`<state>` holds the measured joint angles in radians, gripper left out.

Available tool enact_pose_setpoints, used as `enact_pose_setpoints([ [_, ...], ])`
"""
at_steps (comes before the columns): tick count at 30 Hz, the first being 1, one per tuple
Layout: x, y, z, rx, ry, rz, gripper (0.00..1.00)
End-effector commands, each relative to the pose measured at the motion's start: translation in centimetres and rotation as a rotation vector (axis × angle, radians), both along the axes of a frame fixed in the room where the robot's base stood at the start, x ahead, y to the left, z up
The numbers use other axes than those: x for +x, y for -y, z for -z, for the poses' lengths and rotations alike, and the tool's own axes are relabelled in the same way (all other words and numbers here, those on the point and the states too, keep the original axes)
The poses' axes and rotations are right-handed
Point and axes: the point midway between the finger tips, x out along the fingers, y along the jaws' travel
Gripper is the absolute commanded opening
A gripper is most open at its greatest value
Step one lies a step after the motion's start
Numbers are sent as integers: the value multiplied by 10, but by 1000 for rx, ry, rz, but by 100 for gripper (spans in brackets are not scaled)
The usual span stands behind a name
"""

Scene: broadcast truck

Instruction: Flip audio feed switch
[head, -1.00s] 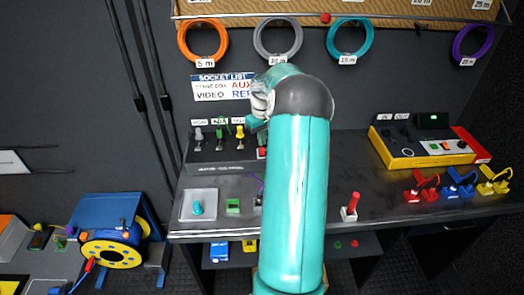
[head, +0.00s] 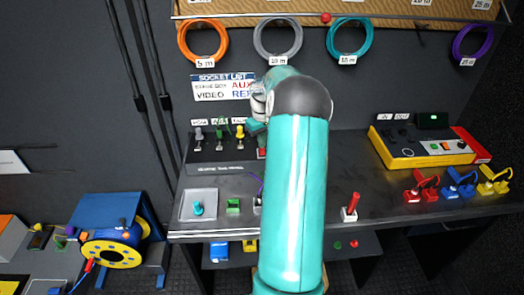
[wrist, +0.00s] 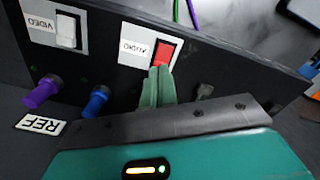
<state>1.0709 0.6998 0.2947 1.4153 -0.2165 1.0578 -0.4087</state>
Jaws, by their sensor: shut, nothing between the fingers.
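In the wrist view, the audio switch is a red rocker (wrist: 165,52) on a white plate labelled AUDIO, on a dark panel (wrist: 108,55). The label appears upside down. My gripper (wrist: 160,70) has its two green fingers together, with nothing between them. Their tips overlap the lower edge of the red rocker in the picture; I cannot tell whether they touch it. In the head view, my arm hides most of the gripper and the red switch there.
A white VIDEO switch (wrist: 66,31) sits left of the audio switch. Purple (wrist: 42,91) and blue (wrist: 96,100) connectors stand nearby, with a REF label. In the head view, a yellow console (head: 425,145) and an upright red lever (head: 351,207) lie to the right.

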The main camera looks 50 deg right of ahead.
Motion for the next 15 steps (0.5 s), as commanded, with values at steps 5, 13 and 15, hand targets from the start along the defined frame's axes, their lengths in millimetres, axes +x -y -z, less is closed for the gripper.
enact_pose_setpoints([
  [5,0,0,3,0,-1,0,0],
  [13,0,0,6,1,-1,0,0],
  [15,0,0,8,1,-1,-1,0],
])
